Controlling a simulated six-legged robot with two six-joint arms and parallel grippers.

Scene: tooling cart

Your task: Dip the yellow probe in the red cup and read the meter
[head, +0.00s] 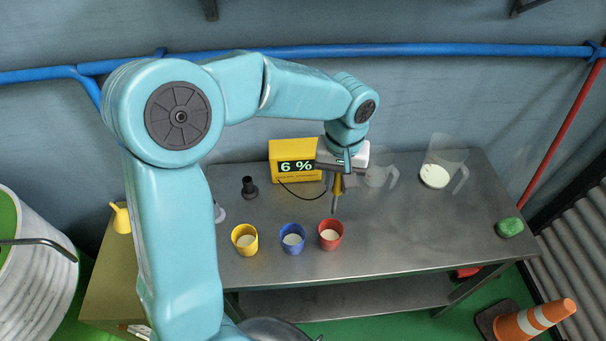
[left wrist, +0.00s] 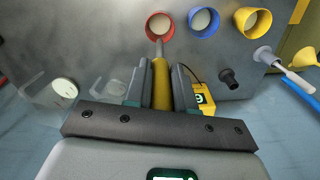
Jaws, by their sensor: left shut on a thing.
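My left gripper (head: 340,174) is shut on the yellow probe (head: 338,187), which points down with a grey tip. The probe also shows between the fingers in the left wrist view (left wrist: 161,84). The red cup (head: 331,243) stands upright on the cart with pale contents. In the head view the tip ends just short of the cup's far rim, outside its opening. In the left wrist view the tip overlaps the near edge of the red cup (left wrist: 151,33). The yellow meter (head: 283,148) reads 6 %; a black cable runs from it. My right gripper is not in view.
A blue cup (head: 292,247) and a yellow cup (head: 244,248) stand left of the red one. A black stand (head: 250,191) is near the meter. Clear jugs (head: 443,160) stand at the back right. A green sponge (head: 509,227) lies right; the right-centre cart top (head: 430,225) is clear.

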